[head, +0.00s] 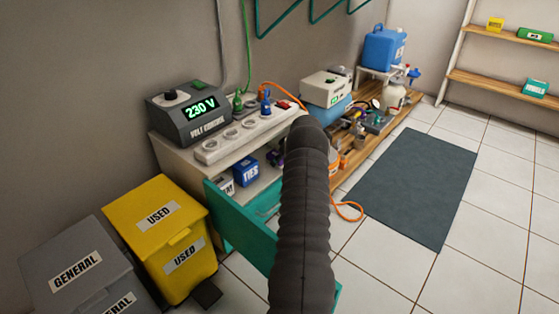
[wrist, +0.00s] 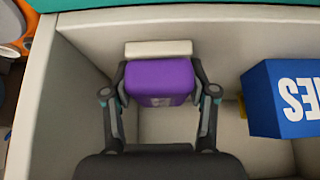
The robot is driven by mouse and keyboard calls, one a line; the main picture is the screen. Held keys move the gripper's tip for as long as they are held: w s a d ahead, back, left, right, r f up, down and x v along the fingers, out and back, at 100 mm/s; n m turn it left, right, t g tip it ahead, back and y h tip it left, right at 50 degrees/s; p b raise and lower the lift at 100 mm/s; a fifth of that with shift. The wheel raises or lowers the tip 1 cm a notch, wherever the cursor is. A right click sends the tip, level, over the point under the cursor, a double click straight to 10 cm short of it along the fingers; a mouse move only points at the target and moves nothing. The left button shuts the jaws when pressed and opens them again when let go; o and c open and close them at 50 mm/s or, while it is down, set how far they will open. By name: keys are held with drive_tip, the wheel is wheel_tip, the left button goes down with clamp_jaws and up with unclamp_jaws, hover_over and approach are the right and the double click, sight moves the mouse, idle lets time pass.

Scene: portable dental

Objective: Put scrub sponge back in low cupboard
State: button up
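A purple block (wrist: 160,78), seemingly the scrub sponge, sits between the two fingers of my gripper (wrist: 160,92) in the wrist view. Both fingers appear to touch its sides. A cream strip (wrist: 158,48) shows just above the block; I cannot tell whether it is part of it. The block is over the inside of a pale-walled compartment (wrist: 225,32), seemingly the low cupboard. I cannot tell whether it touches the floor.
A blue box marked TIES (wrist: 285,98) stands right of my gripper; it also shows in the head view (head: 246,171). A power strip (head: 240,132) and volt control unit (head: 188,112) are on the cupboard top. Yellow bin (head: 170,225) stands at left. An orange cable (head: 348,209) lies on the floor.

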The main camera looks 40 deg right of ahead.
drive_tip(key=o, duration=0.4)
drive_tip(key=shift+c, duration=0.2)
drive_tip(key=shift+r, duration=0.1)
drive_tip(key=shift+r+p, duration=0.2)
drive_tip(key=shift+p, duration=0.2)
drive_tip(key=v, duration=0.7)
drive_tip(key=shift+s, duration=0.15)
